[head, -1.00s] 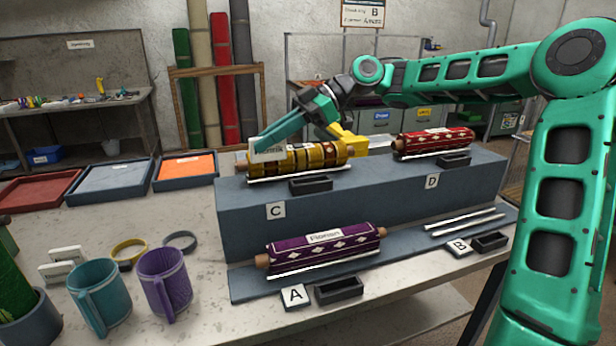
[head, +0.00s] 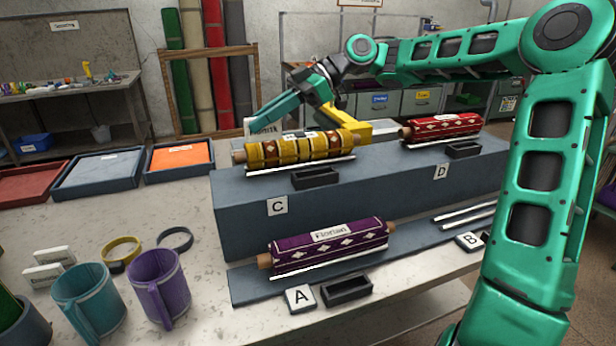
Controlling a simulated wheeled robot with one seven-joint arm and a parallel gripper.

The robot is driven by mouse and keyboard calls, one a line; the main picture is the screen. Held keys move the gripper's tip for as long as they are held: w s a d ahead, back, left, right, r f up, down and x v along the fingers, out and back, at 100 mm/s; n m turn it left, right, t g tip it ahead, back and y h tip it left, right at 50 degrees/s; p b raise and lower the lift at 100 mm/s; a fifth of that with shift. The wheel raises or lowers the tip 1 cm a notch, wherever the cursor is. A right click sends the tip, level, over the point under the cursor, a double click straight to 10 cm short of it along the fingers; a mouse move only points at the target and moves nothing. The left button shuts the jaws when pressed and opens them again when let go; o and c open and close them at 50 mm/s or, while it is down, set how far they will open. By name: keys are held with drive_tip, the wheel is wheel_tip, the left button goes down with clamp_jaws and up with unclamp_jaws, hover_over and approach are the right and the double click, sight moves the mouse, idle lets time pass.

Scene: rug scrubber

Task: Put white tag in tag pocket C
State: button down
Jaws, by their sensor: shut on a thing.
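My gripper (head: 258,116) is at the end of my green arm, above and behind the left end of the yellow roll. Tag pocket C (head: 316,178) is a small black open-topped holder on the raised grey step, in front of the yellow roll (head: 298,149). The white "C" label (head: 277,206) is on the step's front face below it. The pocket looks empty. The tag is apart from it, up and to the left in the picture.
The purple roll (head: 330,246) lies on the lower step with the A pocket (head: 346,289) before it. The red roll (head: 443,128) and D pocket (head: 463,150) are to the right. Two mugs (head: 158,285) and white blocks (head: 48,264) stand at left.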

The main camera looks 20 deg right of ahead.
drive_tip(key=s+d+f, duration=0.1)
drive_tip(key=d+f, duration=0.1)
drive_tip(key=d, duration=0.1)
drive_tip(key=s+d+f, duration=0.1)
drive_tip(key=d+f, duration=0.1)
drive_tip(key=d, duration=0.2)
drive_tip(key=s+d+f, duration=0.1)
drive_tip(key=d+f, duration=0.1)
drive_tip(key=d, duration=0.1)
drive_tip(key=shift+s+d+f, duration=0.1)
drive_tip(key=shift+d+f, duration=0.15)
drive_tip(key=shift+d, duration=0.05)
drive_tip(key=shift+d+f, duration=0.1)
drive_tip(key=shift+f, duration=2)
drive_tip(key=shift+f, duration=0.15)
drive_tip(key=c, duration=1.8)
unclamp_jaws()
drive_tip(key=shift+s+f, duration=0.15)
drive_tip(key=shift+o, duration=0.2)
drive_tip(key=shift+d+r, duration=0.3)
drive_tip(key=shift+r, duration=0.05)
drive_tip(key=v, duration=1.1)
drive_tip(key=shift+r, duration=0.25)
drive_tip(key=shift+d, duration=0.15)
